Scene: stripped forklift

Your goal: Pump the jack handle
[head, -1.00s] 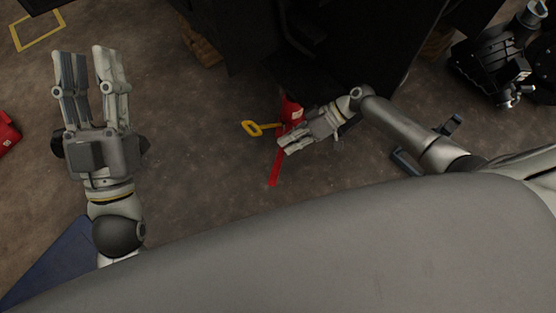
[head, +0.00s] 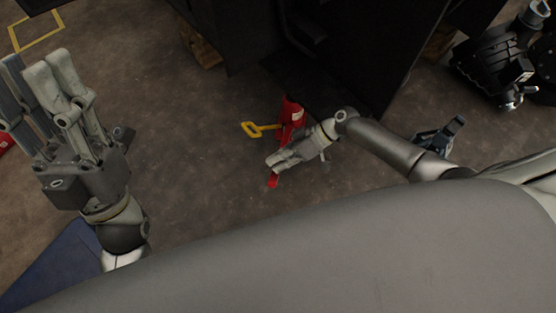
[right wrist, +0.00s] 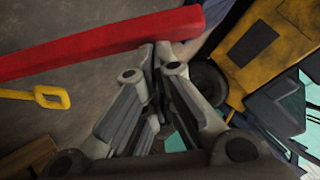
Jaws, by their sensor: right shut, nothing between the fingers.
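The red jack (head: 292,113) stands on the floor against the dark forklift body, with a yellow loop handle (head: 253,129) on its left. The tip of its long red handle (head: 273,181) shows below my right gripper (head: 271,164), which covers the rest. In the right wrist view the red handle (right wrist: 95,48) runs across the top, and my shut, empty right fingertips (right wrist: 162,48) are right at it; I cannot tell whether they touch. The yellow loop (right wrist: 48,97) shows at left there. My left gripper (head: 35,62) is open and empty at the far left, away from the jack.
The dark forklift body (head: 345,60) fills the top middle, with a wooden block (head: 203,50) under its left side. Black machine parts (head: 495,65) stand at the upper right. A yellow floor marking (head: 36,30) is at the upper left. The floor left of the jack is clear.

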